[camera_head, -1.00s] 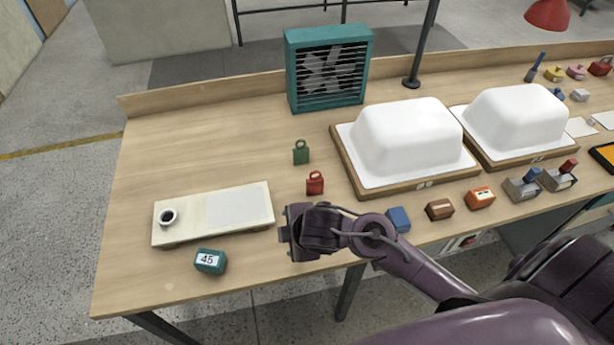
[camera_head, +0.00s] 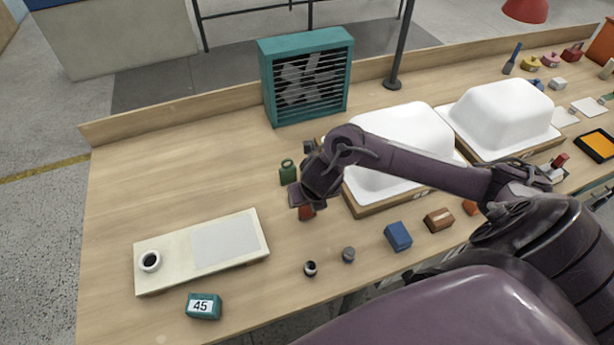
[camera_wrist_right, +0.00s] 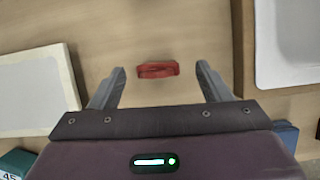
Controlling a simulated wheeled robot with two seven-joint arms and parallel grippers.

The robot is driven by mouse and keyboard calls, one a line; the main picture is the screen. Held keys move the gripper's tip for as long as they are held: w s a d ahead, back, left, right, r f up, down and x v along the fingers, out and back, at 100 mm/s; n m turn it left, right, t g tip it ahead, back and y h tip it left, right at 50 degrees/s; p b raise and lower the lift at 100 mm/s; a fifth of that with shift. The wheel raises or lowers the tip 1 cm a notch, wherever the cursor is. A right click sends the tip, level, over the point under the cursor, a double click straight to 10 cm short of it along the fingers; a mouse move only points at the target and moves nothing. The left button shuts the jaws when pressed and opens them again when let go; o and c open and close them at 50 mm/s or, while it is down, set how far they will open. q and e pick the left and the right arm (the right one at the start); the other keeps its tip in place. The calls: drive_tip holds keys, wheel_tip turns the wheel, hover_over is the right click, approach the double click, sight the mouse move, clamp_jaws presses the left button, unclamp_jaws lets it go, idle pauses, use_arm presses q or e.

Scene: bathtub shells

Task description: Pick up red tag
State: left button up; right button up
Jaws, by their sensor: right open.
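The red tag (camera_head: 306,212) stands on the wooden bench in the head view, mostly hidden under my right gripper (camera_head: 304,194). In the right wrist view the red tag (camera_wrist_right: 158,69) shows whole from above. It lies between and slightly beyond the two open fingers (camera_wrist_right: 161,72), with a gap on each side, and nothing is held. A green tag (camera_head: 288,172) stands just behind and left of the gripper in the head view. My left gripper is not in view.
White tub shells (camera_head: 503,115) on wooden boards stand to the right, close to my arm. A teal fan box (camera_head: 306,75) is behind. A pale board (camera_head: 160,276) and a teal "45" block (camera_head: 203,306) are left. Small round items (camera_head: 311,268) sit in front.

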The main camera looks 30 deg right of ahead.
drive_tip(key=x, duration=0.3)
drive_tip(key=shift+w+f, duration=0.25)
drive_tip(key=shift+f, duration=0.15)
drive_tip(key=c, duration=1.1)
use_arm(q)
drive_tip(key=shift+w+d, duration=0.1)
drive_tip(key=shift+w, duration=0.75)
use_arm(e)
drive_tip(key=shift+o, duration=0.2)
drive_tip(key=shift+r, duration=0.15)
use_arm(q)
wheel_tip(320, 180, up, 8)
drive_tip(key=p, duration=0.8)
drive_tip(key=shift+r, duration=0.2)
use_arm(e)
wheel_tip(320, 180, up, 20)
